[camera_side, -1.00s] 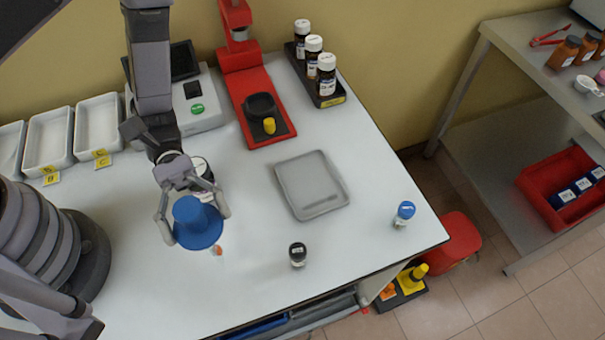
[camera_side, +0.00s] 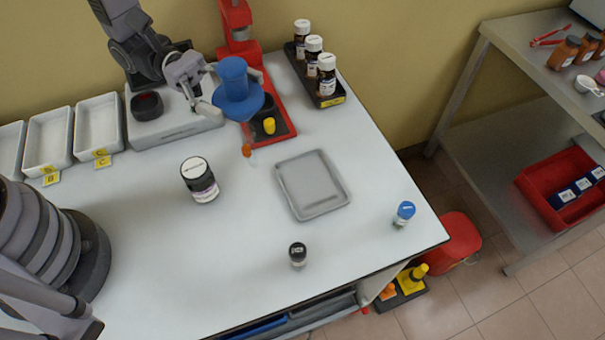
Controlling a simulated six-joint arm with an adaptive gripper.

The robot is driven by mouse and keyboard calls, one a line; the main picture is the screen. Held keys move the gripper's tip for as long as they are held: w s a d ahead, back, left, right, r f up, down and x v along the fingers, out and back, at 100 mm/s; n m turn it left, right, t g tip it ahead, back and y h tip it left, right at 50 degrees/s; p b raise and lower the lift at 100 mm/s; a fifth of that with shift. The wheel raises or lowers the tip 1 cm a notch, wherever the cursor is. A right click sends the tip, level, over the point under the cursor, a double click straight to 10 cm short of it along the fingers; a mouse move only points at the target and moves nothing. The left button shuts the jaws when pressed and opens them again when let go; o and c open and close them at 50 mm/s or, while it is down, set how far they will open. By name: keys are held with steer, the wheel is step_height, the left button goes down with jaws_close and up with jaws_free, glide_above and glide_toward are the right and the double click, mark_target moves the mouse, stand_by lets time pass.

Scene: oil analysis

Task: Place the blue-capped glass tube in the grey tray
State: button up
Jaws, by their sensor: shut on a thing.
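My gripper (camera_side: 232,92) is shut on the blue-capped glass tube (camera_side: 236,80). It holds the tube above the table, between the grey-white instrument and the red stand in the picture. The tube's large blue cap has a wide brim. Its clear glass body below is hard to see, and a small orange tip shows at its lower end. The tube looks slightly tilted. The grey tray (camera_side: 284,190) lies flat and empty on the table, below and right of the tube and apart from it.
A dark jar (camera_side: 200,181), a small black-capped vial (camera_side: 298,255) and a small blue-capped vial (camera_side: 404,214) stand around the tray. The red stand (camera_side: 283,92) and a rack of brown bottles (camera_side: 331,101) are behind. White trays (camera_side: 99,124) stand at left. The front table is mostly clear.

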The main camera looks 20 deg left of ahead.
steer(key=w+d+f, duration=0.7)
steer(key=f, duration=0.4)
steer(key=shift+w+d+f, duration=0.15)
steer(key=shift+w+f, duration=0.05)
steer(key=shift+f, duration=0.15)
steer(key=o, duration=1.2)
